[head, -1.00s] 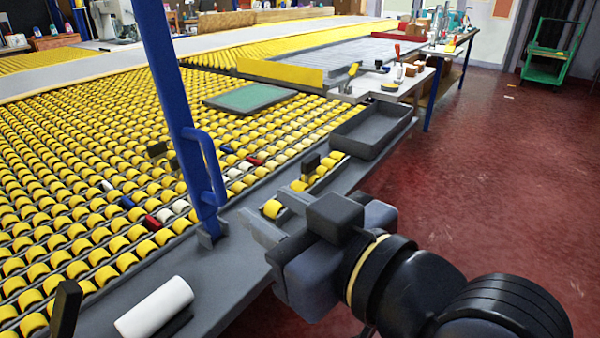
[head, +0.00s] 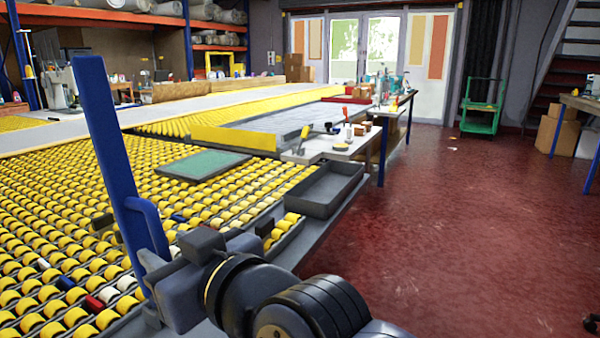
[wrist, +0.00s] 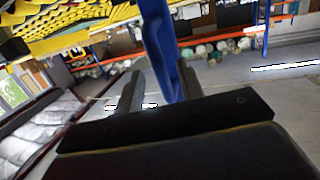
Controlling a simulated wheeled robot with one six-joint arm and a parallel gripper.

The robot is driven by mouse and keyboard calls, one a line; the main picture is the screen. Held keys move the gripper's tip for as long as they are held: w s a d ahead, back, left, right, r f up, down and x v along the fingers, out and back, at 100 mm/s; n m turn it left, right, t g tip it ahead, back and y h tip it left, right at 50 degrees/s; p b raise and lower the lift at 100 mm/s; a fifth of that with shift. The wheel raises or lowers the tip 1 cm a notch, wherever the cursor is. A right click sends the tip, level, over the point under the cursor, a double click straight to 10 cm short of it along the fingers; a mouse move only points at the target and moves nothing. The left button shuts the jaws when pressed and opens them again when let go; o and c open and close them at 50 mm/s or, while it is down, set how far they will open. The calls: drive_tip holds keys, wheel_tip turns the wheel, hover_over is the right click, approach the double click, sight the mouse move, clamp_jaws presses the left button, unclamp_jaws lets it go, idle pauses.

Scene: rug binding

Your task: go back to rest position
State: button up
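My gripper (head: 163,268) is at the lower left of the head view, close to the blue upright post (head: 105,150) with its blue handle. My own wrist hides part of the fingers there. In the wrist view my gripper (wrist: 158,78) has its two dark fingers apart. The blue post (wrist: 161,35) shows between and beyond them. I cannot tell whether a finger touches it.
The yellow roller table (head: 50,220) fills the left, with a green mat (head: 203,166) and an empty grey tray (head: 325,190) on it. Red floor (head: 420,220) on the right is mostly clear. A green cart (head: 480,115) stands far back.

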sight(132, 227)
idle(0.4)
